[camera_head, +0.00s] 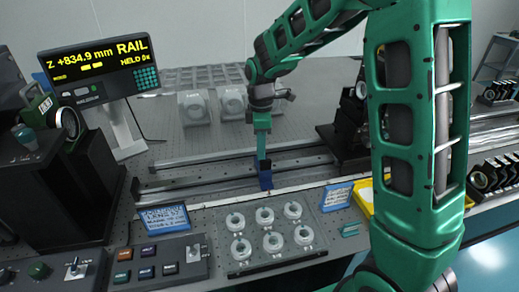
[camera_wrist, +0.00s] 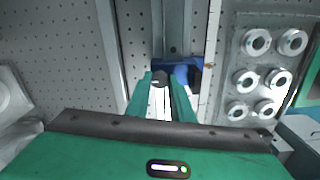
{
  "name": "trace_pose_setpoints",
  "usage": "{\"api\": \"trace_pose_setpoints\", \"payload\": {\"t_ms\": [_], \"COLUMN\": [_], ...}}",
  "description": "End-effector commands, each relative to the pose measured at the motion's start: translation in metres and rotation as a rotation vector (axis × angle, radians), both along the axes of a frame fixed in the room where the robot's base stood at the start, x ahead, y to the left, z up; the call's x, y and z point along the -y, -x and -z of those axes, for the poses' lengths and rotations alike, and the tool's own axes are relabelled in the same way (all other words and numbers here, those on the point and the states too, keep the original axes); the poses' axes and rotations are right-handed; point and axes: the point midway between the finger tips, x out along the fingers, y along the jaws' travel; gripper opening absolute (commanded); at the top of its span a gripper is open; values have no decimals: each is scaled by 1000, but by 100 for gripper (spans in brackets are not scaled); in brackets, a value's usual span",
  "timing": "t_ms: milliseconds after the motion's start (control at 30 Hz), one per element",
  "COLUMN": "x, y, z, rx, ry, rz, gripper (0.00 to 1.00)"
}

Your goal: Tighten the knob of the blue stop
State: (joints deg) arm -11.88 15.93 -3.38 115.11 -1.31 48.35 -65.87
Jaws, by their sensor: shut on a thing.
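The blue stop (camera_head: 265,180) sits on the metal rail at the front of the optical table, in the middle of the head view. In the wrist view the blue stop (camera_wrist: 188,68) lies just beyond the fingertips, with its dark round knob (camera_wrist: 160,78) on the near side. My gripper (camera_head: 263,158) comes down from above onto the stop. In the wrist view its green fingers (camera_wrist: 161,92) are close together and shut around the knob. The contact faces are partly hidden.
A tray with several white ring mounts (camera_head: 270,240) stands in front of the rail. A control box (camera_head: 150,265) and a blue label (camera_head: 165,218) are at the left. A display (camera_head: 100,68) reads Z +834.9 mm, RAIL HELD. Dark mounts (camera_head: 350,130) stand right of the stop.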

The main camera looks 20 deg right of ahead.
Motion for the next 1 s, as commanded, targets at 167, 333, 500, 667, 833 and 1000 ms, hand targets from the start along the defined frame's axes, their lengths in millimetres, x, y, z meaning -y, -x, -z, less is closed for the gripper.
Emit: {"api": "trace_pose_setpoints", "payload": {"t_ms": [167,333,500,667,833,1000], "x": [3,3,2,1,1,1], "y": [-6,-6,-3,-2,-2,-3], "z": [-3,-3,-2,-2,-12,-41], "rx": [16,16,10,6,7,9], "ry": [1,2,2,1,1,0], "rz": [7,8,6,4,3,4], "gripper": [0,28,39,39,39,39]}}
